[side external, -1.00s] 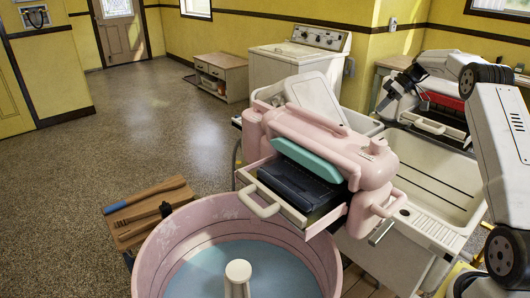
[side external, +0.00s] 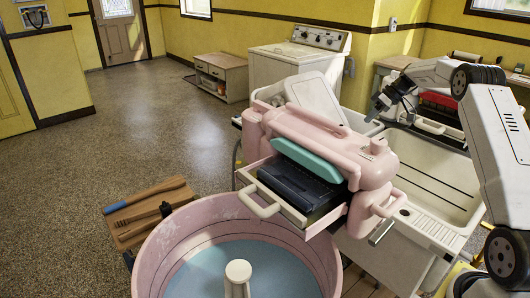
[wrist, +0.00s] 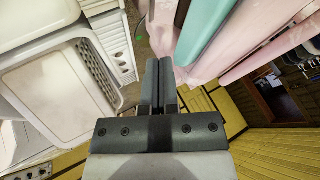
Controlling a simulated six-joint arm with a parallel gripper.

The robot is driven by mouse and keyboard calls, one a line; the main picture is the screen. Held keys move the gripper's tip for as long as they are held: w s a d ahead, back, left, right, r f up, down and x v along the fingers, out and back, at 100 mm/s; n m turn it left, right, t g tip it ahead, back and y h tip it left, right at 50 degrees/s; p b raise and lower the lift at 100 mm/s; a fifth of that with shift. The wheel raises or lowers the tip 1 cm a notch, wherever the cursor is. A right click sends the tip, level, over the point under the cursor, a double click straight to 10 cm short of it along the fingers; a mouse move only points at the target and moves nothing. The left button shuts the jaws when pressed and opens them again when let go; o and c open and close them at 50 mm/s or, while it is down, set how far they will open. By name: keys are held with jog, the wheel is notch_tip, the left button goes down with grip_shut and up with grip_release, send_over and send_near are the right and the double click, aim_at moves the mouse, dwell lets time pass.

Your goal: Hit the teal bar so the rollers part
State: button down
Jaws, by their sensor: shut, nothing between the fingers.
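The teal bar (side external: 309,160) lies along the top front of the pink wringer head (side external: 335,148). Dark rollers or a dark panel (side external: 300,185) sit just below it, and I cannot tell whether a gap shows there. My gripper (side external: 376,113) is shut and empty, behind and to the right of the pink head, apart from the bar. In the wrist view, the closed fingers (wrist: 159,66) point up the picture, and the teal bar (wrist: 207,25) runs to their upper right.
A pink tub (side external: 170,230) stands in front of the wringer. A second wringer with a red bar (side external: 440,100) is behind my gripper. White sink basins (side external: 440,195) lie to the right. A wooden bench (side external: 150,215) with tools stands left; open floor lies beyond.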

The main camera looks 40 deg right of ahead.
jog(key=w+a+f, duration=0.1)
jog(key=a+f, duration=0.2)
jog(key=a, duration=0.3)
jog(key=shift+w+a+f, duration=0.15)
jog(key=shift+w+f, duration=0.25)
dwell(0.3)
